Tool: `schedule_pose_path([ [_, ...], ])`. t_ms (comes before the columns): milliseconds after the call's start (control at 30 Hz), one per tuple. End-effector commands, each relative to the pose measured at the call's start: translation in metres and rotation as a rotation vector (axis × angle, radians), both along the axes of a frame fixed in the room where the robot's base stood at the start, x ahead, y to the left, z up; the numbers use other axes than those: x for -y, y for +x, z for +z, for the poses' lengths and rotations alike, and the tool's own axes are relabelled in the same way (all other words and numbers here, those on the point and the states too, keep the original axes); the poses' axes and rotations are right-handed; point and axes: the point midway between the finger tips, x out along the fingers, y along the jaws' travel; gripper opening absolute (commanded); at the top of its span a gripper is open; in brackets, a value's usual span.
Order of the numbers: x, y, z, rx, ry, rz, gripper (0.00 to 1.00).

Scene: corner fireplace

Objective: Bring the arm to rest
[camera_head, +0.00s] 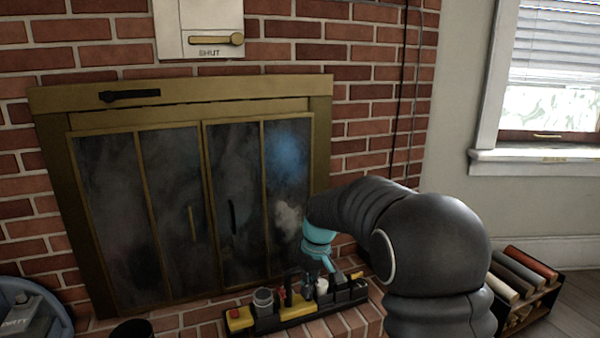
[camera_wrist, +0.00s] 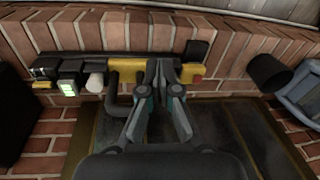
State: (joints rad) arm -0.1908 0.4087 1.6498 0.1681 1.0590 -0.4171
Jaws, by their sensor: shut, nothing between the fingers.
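My dark arm reaches in from the right in the head view, with a teal wrist band. My gripper (camera_head: 318,279) points down over the rack of small items (camera_head: 293,319) on the brick hearth. In the wrist view my gripper (camera_wrist: 160,72) has its fingertips together with nothing held, in front of the rack beside a yellow part. Whether the fingertips touch the rack I cannot tell. The arm hides part of the hearth behind it.
The glass fireplace doors (camera_head: 180,210) are closed, close behind my gripper. A lever plate marked SHUT (camera_head: 202,30) is above. A blue tub (camera_head: 40,300) and a black cup (camera_head: 132,331) stand at lower left. A rack of rolls (camera_head: 525,285) stands at right.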

Motion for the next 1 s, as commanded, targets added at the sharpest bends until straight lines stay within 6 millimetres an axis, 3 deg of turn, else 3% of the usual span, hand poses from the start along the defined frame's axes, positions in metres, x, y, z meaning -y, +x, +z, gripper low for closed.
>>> schedule_pose_path([
  [100, 0.021, -0.036, 0.024, 0.016, -0.019, -0.107, 0.0],
  [400, 0.066, -0.124, 0.064, 0.077, -0.049, -0.322, 0.0],
  [700, 0.102, -0.21, 0.089, 0.162, -0.057, -0.451, 0.0],
  [1000, 0.126, -0.284, 0.106, 0.273, -0.052, -0.497, 0.0],
])
